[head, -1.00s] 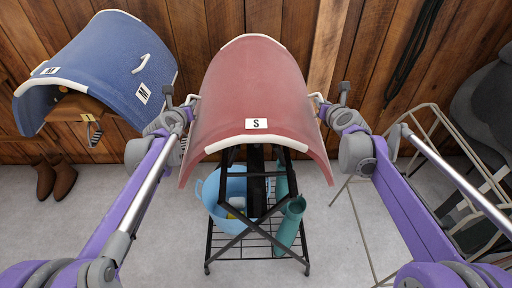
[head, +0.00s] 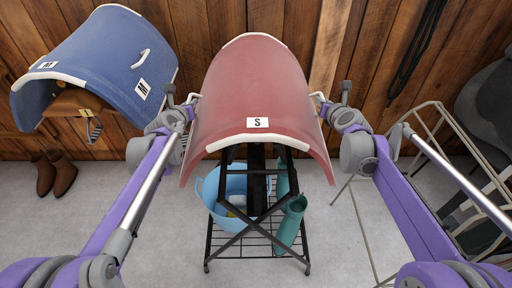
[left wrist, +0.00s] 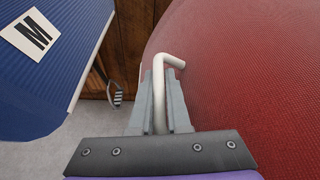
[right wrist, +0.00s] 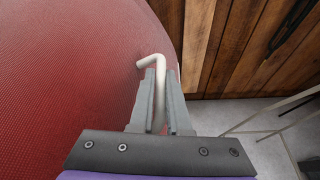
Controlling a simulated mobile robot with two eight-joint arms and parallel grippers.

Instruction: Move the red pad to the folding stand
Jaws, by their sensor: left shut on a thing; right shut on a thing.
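The red pad (head: 250,88), a large arched shell with white trim and an "S" label, fills the middle of the head view. My left gripper (head: 187,102) is shut on its white left handle (left wrist: 159,90). My right gripper (head: 326,103) is shut on its white right handle (right wrist: 158,90).
A blue pad (head: 100,60) marked "M" is at left, above brown boots (head: 55,173). A cream metal frame (head: 357,215) stands close on the right.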

